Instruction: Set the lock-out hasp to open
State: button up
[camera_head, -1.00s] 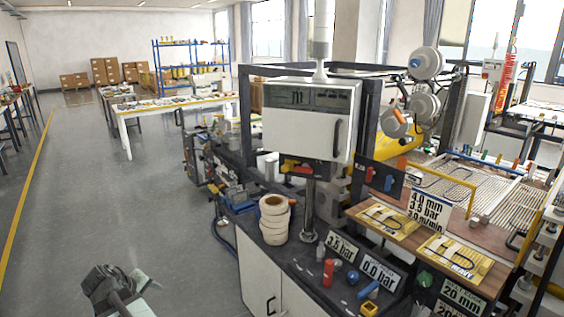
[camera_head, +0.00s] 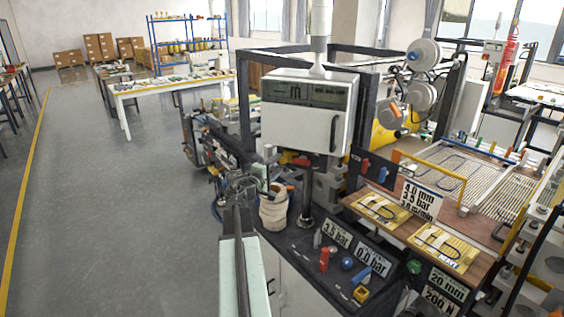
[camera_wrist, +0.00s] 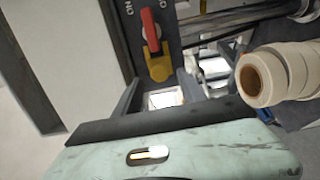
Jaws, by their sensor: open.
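In the wrist view a dark upright panel carries a red handle (camera_wrist: 151,30) with a yellow piece (camera_wrist: 159,67) just below it. The yellow piece looks like the lock-out hasp, but its open or closed state cannot be told. My gripper (camera_head: 236,184) is open and empty, raised in front of the dark machine frame, left of the tape rolls (camera_head: 273,208). In the wrist view the pale green wrist body fills the bottom, and the handle and yellow piece lie beyond it, apart from it.
The tape rolls also show at the right of the wrist view (camera_wrist: 265,77). A white control box (camera_head: 308,118) hangs above the bench. A dark console (camera_head: 335,255) with knobs and pressure signs stands at the right. The grey floor (camera_head: 110,220) at the left is clear.

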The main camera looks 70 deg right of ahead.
aim_at(282, 162)
jog(key=d, duration=0.4)
jog(key=shift+s+d, duration=0.4)
grip_shut()
jog(key=shift+a, duration=0.1)
dwell(0.9)
